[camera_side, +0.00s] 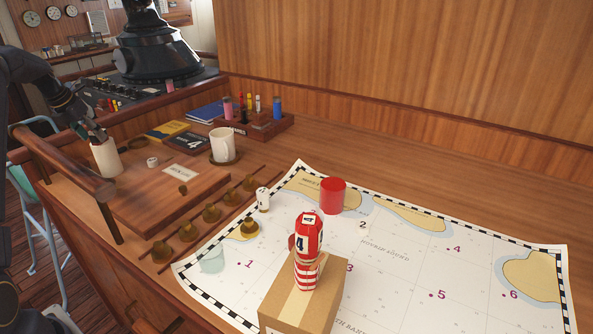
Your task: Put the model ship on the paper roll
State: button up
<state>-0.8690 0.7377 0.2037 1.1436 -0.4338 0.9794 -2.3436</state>
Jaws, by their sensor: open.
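My gripper (88,128) is at the far left, small and dark, with its open fingers pointing down by the rim of a white cylinder (106,158). I cannot tell whether it touches the cylinder, or whether that is a paper roll or a cup. A smaller white ring-like piece (152,162) lies to its right. I cannot pick out a model ship in this view.
A chart (400,275) with numbered spots covers the right of the desk. On it stand a red cylinder (332,196) and a white marked piece (263,200). Brass weights (211,212), a mug (222,145), books (168,131), a pen rack (255,122) and a wooden rail (65,160) crowd the left.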

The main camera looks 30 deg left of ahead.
jog(key=shift+r, duration=0.1)
jog(key=v, duration=1.2)
jog(key=w+d+r+m+h, duration=0.1)
jog(key=d+r+m, duration=0.2)
jog(key=d+m, duration=0.6)
jog(key=w+d+r+m, duration=0.2)
jog(key=d+m, duration=0.3)
jog(key=d, duration=0.7)
jog(key=s+d+f+m+t, duration=0.1)
jog(key=s+d+m, duration=0.4)
jog(key=d+m, duration=0.75)
jog(key=s+d+f+m, duration=0.7)
jog(key=s+d+m, duration=0.3)
jog(key=m, duration=0.4)
jog(key=shift+s+d+f+h, duration=0.2)
jog(key=shift+s+d+h, duration=0.2)
jog(key=shift+d, duration=0.45)
